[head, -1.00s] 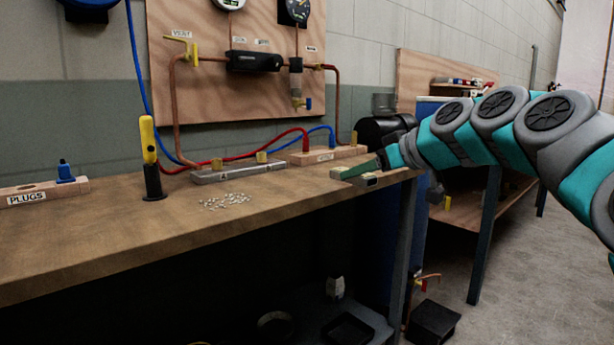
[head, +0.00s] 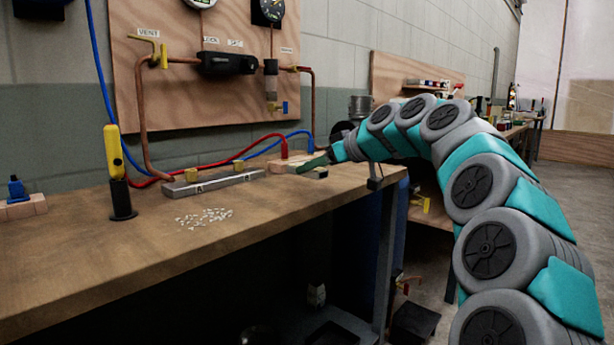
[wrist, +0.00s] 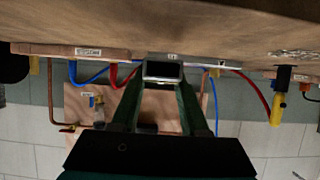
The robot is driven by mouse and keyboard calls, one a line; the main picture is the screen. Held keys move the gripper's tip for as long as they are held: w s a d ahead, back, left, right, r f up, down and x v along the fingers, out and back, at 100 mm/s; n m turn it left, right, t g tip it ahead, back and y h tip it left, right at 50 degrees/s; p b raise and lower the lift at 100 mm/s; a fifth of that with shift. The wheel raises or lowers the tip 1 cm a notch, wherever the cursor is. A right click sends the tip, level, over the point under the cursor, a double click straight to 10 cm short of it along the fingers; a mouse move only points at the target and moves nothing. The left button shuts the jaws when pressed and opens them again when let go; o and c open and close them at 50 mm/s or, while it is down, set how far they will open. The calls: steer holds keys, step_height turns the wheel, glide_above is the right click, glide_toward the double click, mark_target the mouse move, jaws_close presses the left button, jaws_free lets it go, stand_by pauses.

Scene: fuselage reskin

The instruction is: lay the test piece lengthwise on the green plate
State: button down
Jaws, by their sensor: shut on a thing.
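My gripper (head: 318,165) is over the right end of the workbench, beside the wooden block with a brass fitting. In the wrist view its two dark green fingers (wrist: 162,88) are shut on a small rectangular piece with a dark face and pale rim (wrist: 162,70), seen end-on. This looks like the test piece; its length is hidden. I cannot make out a green plate in either view.
The workbench (head: 120,255) carries a metal block marked A (head: 213,184), a pile of pale bits (head: 204,217), a yellow-handled tool in a black stand (head: 116,165) and red and blue hoses. A wooden gauge board (head: 200,90) stands behind. The bench front is clear.

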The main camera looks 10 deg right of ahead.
glide_above(307, 188)
steer(key=shift+w+f+p, duration=0.1)
steer(key=shift+f+p, duration=0.2)
steer(key=shift+p, duration=0.1)
steer(key=shift+f, duration=1.8)
steer(key=shift+f, duration=0.1)
steer(key=shift+c, duration=2.1)
jaws_free()
